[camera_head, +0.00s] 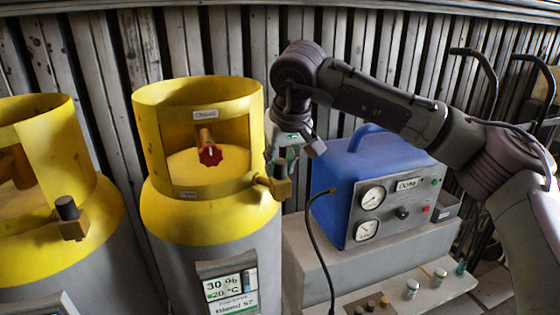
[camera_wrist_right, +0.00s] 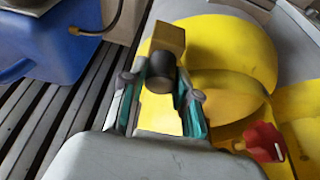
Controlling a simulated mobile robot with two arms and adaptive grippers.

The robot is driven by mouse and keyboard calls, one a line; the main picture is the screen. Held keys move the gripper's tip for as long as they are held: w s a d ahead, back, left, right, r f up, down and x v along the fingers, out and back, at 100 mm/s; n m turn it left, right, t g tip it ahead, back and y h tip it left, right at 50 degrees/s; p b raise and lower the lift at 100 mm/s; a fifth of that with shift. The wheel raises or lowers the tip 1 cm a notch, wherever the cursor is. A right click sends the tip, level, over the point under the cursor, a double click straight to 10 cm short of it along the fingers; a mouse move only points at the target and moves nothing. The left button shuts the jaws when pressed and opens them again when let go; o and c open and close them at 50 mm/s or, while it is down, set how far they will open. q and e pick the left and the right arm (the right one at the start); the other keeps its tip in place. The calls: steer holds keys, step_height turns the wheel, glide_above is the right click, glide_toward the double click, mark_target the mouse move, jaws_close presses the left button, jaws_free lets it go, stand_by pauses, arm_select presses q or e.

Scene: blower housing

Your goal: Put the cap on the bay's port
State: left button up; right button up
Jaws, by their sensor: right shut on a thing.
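My right gripper (camera_head: 284,160) reaches down at the right shoulder of the middle yellow and grey cylinder (camera_head: 208,210). In the wrist view the right gripper (camera_wrist_right: 162,80) is shut on a black cap (camera_wrist_right: 162,70), with a teal-lined finger on each side. The cap is up against the brass port block (camera_wrist_right: 168,37); I cannot tell whether it is seated. In the head view the brass port (camera_head: 281,188) shows just under the fingers, which mostly hide the cap. My left gripper is not in view.
A second cylinder at left carries a brass port with a black cap (camera_head: 67,208). A red valve knob (camera_head: 209,154) sits inside the middle cylinder's collar. A blue gauge unit (camera_head: 375,185) with a black hose (camera_head: 315,240) stands at right. Small fittings (camera_head: 412,288) lie on the low ledge.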

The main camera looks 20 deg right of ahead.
steer(key=shift+f, duration=0.25)
steer(key=o, duration=1)
steer(key=shift+r, duration=0.1)
steer(key=v, duration=1.2)
steer(key=shift+s, duration=0.1)
